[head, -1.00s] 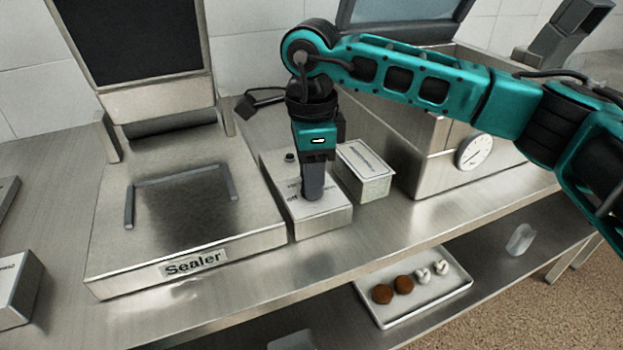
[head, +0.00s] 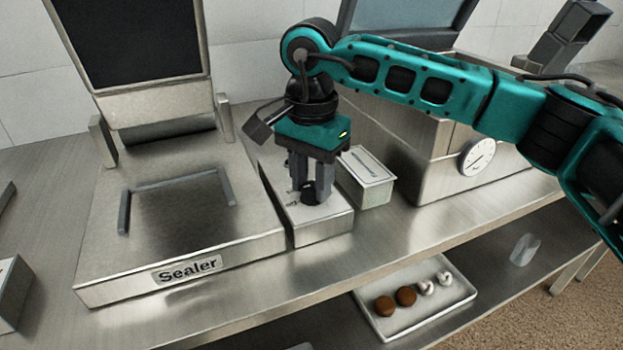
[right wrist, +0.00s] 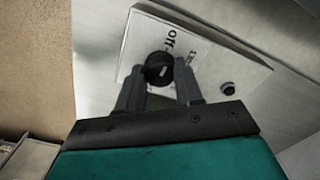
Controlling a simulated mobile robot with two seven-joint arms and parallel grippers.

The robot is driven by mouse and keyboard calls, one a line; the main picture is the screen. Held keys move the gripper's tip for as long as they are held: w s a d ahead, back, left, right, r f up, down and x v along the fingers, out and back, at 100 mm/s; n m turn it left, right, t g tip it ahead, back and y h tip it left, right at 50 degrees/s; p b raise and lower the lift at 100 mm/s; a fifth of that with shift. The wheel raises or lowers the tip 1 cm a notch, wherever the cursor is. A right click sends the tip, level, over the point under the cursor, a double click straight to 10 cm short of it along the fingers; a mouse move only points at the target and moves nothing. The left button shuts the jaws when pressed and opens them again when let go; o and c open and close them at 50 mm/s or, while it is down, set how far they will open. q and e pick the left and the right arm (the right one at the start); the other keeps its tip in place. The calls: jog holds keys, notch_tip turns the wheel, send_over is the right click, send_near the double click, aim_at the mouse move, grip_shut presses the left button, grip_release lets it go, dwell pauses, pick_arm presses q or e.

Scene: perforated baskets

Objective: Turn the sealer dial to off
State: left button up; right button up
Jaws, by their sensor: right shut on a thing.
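The sealer (head: 180,236) stands on the steel counter with its lid raised. Its control box (head: 322,232) sits at its right side. The black dial is on top of the box, between the fingers of my right gripper (head: 310,198). In the right wrist view the dial (right wrist: 159,68) has a pale pointer mark, and "off" is printed beside it. My right gripper (right wrist: 160,95) points down and is shut on the dial, one finger on each side. A small black knob (right wrist: 228,88) is on the same box, apart from the gripper. My left gripper is out of view.
A small labelled box (head: 366,178) stands close to the right of the control box. A tray (head: 440,312) with several small round items lies on the lower shelf.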

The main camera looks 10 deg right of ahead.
aim_at(311, 186)
jog(key=shift+n, duration=0.3)
dwell(0.4)
jog(key=o, duration=0.7)
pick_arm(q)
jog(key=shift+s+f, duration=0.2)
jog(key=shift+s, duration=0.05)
pick_arm(e)
jog(key=o, duration=0.3)
jog(key=shift+o, duration=0.2)
pick_arm(q)
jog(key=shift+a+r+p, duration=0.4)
jog(key=shift+p, duration=0.35)
pick_arm(e)
notch_tip(311, 186, up, 13)
